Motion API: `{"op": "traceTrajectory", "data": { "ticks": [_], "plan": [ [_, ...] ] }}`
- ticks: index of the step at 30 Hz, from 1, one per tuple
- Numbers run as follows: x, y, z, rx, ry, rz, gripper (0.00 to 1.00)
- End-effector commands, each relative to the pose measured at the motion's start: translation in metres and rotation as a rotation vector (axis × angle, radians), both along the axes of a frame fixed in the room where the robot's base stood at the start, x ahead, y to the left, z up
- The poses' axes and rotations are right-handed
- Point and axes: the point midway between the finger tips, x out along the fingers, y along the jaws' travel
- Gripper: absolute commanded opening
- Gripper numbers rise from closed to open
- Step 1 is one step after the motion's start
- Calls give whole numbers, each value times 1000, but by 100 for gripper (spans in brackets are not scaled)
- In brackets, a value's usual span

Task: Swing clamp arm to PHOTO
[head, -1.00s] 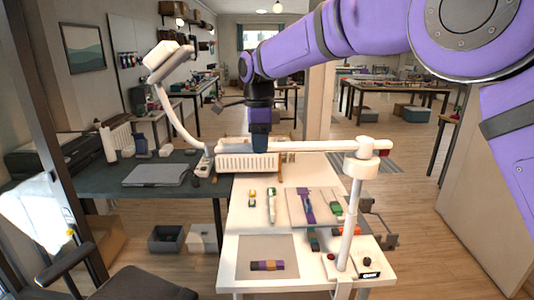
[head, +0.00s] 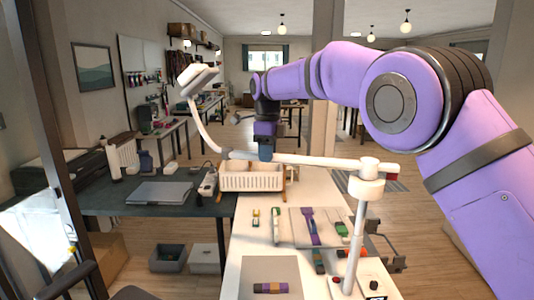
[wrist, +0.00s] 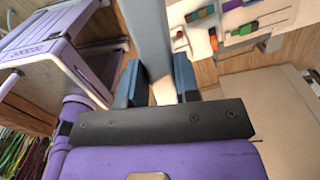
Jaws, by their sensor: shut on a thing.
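The white clamp arm (head: 310,161) is a long horizontal bar on top of an upright white post (head: 354,240) at the worktable's right side. A curved white neck with a flat head (head: 197,76) appears to join its left end. My gripper (head: 265,152) is at the bar's left part, its blue fingers pointing down. In the wrist view the bar (wrist: 148,40) passes between the two fingers (wrist: 160,82), which are shut on it. I cannot read any PHOTO mark.
The white worktable (head: 240,250) holds colored braid pieces (head: 312,226) and a grey mat (head: 262,266). A white slotted bin (head: 252,180) stands behind. A dark side table (head: 110,200) carries a laptop (head: 160,192). Open floor lies right of the worktable.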

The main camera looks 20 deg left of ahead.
Motion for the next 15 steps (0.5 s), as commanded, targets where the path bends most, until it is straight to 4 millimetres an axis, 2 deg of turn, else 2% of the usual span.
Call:
{"op": "traceTrajectory", "data": {
  "ticks": [2,3,5,6,15],
  "plan": [
    [1,-1,1,0,-1,0,0],
    [1,-1,1,0,-1,0,39],
    [0,-1,1,0,-1,0,53],
    [0,-1,1,0,-1,0,55],
    [0,0,2,0,-1,1,55]
  ]
}}
